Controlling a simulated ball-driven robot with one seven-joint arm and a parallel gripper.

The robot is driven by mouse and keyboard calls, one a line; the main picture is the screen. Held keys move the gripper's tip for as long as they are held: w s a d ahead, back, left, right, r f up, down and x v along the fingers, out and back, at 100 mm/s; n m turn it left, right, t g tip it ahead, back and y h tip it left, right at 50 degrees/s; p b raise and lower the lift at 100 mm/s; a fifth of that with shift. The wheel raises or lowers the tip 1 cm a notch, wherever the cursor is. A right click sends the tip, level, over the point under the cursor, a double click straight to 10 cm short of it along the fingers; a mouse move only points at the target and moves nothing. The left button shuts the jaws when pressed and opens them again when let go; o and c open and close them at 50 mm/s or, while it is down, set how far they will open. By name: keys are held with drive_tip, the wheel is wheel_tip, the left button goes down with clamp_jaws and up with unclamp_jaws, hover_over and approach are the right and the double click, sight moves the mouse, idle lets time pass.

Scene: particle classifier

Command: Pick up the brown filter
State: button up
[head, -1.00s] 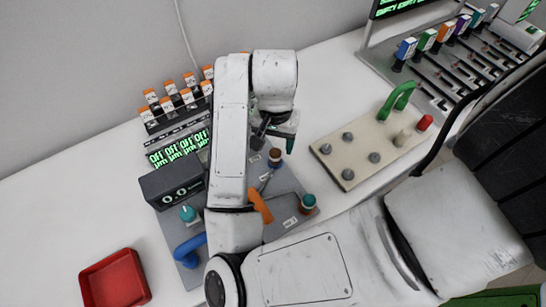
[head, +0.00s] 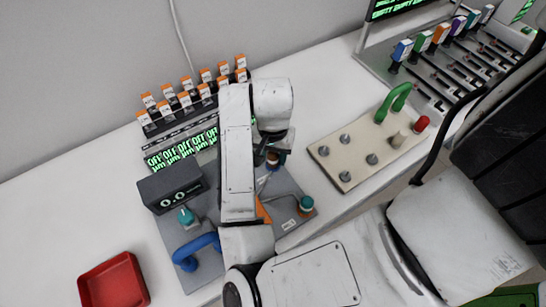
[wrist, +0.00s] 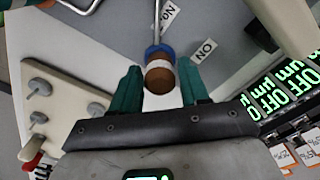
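The brown filter (wrist: 160,77) is a short brown cylinder with a white band and a blue band, at the end of a metal rod. In the head view the brown filter (head: 272,161) stands on the grey panel (head: 288,213), partly hidden by my gripper. My gripper (wrist: 160,68) has its two green fingers apart, one on each side of the filter. A gap shows between each finger and the filter, and I cannot tell whether either touches it. In the head view my gripper (head: 270,149) is right above the filter.
A teal-topped knob (head: 306,203) and a blue handle (head: 196,250) stand on the same panel. A beige board (head: 345,178) with metal pegs and a green handle lies to the right. A red tray (head: 113,282) is front left.

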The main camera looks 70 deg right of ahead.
drive_tip(key=c, duration=0.6)
drive_tip(key=shift+r, duration=0.1)
drive_tip(key=shift+c, duration=0.2)
drive_tip(key=shift+r, duration=0.65)
drive_tip(key=s+r+p, duration=0.2)
drive_tip(key=s+r, duration=0.9)
drive_tip(key=s, duration=0.3)
drive_tip(key=shift+d+r+p, duration=0.2)
drive_tip(key=shift+r+p, duration=0.05)
drive_tip(key=shift+p, duration=0.15)
